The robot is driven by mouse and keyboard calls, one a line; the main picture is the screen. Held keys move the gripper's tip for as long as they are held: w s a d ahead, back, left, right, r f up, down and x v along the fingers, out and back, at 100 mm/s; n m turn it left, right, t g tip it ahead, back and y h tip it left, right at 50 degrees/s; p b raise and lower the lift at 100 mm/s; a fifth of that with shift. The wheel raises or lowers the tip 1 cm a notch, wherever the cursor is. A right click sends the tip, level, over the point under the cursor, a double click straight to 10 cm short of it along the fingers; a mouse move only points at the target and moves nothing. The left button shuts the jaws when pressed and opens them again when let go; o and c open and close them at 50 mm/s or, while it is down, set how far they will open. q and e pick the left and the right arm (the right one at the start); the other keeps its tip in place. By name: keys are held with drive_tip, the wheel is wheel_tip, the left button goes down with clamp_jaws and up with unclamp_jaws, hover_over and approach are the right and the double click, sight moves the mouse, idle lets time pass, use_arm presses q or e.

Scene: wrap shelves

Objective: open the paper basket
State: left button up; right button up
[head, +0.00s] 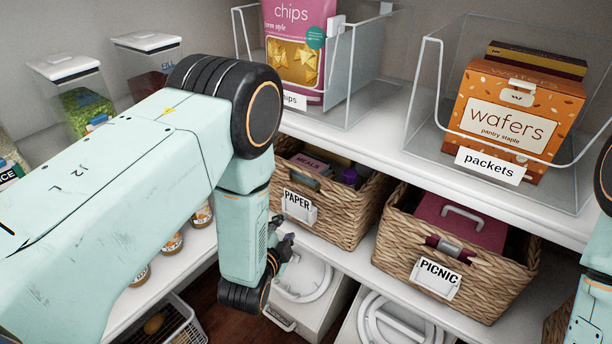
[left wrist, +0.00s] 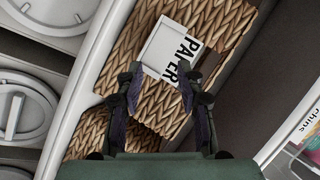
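The paper basket (head: 335,214) is a woven wicker basket on the middle shelf, with a white label holder reading PAPER (head: 299,205) on its front. Packets and boxes show at its top. My left gripper (head: 285,247) is low in front of the basket's left part, partly hidden by my arm. In the left wrist view my left gripper (left wrist: 161,80) has its two fingers apart, with the label (left wrist: 168,52) and bare weave (left wrist: 160,105) seen between and beyond them. I see nothing held; whether the fingertips touch the label cannot be told. My right gripper is out of view.
The picnic basket (head: 440,240) stands right of the paper basket. Clear bins of chips (head: 340,85) and packets (head: 425,110) stand on the shelf above. White lidded boxes (head: 310,300) sit below. Jars (head: 172,242) stand on the left shelf.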

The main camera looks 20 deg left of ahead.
sight(303, 174)
use_arm(q)
drive_tip(key=w+r+m+t+b, duration=0.1)
drive_tip(key=w+r, duration=0.1)
drive_tip(key=w, duration=0.2)
drive_tip(key=w+r+m+t+b, duration=0.1)
drive_tip(key=w+r+m, duration=0.1)
drive_tip(key=w, duration=0.3)
drive_tip(key=w+d+r+m+t+b, duration=0.1)
drive_tip(key=w+r+m+t, duration=0.1)
drive_tip(key=w+r, duration=0.1)
drive_tip(key=shift+w, duration=0.7)
drive_tip(key=shift+r, duration=0.1)
clamp_jaws()
